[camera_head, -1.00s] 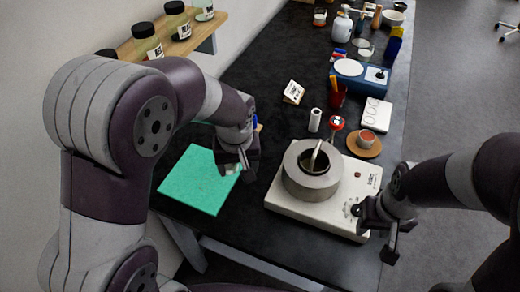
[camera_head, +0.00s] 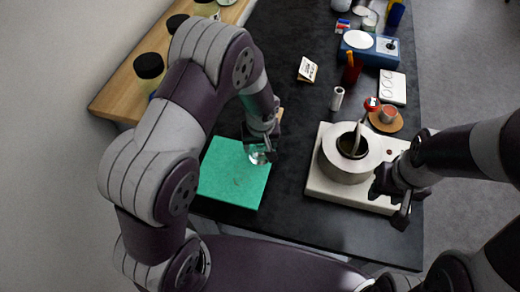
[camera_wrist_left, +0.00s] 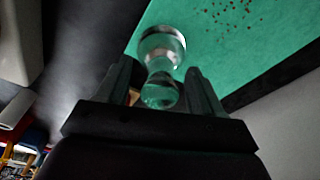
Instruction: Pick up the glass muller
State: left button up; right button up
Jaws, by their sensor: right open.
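The glass muller (camera_head: 258,154) is clear, with a broad round end and a rounded knob. It is near the top right corner of the green slab (camera_head: 229,187). The left wrist view shows the muller (camera_wrist_left: 162,48) with its knob between the two fingers of my left gripper (camera_wrist_left: 160,85). I cannot tell whether the fingers press on it, or whether it rests on the slab. My left gripper also shows at the muller in the head view (camera_head: 262,143). My right gripper (camera_head: 392,205) is open and empty by the front right of the white hotplate (camera_head: 318,185).
A grey ring-shaped pot (camera_head: 345,165) with a stick in it stands on the hotplate. A small white cylinder (camera_head: 337,98), a card (camera_head: 307,70) and a cup on a brown saucer (camera_head: 386,125) stand behind. A wooden shelf (camera_head: 125,95) with jars is at the left.

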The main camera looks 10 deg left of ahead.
pick_arm(q)
jog(key=shift+w, duration=0.1)
grip_shut()
jog(key=shift+r, duration=0.1)
notch_tip(320, 180, up, 10)
jog(key=shift+f+b, duration=0.1)
jog(key=shift+b, duration=0.4)
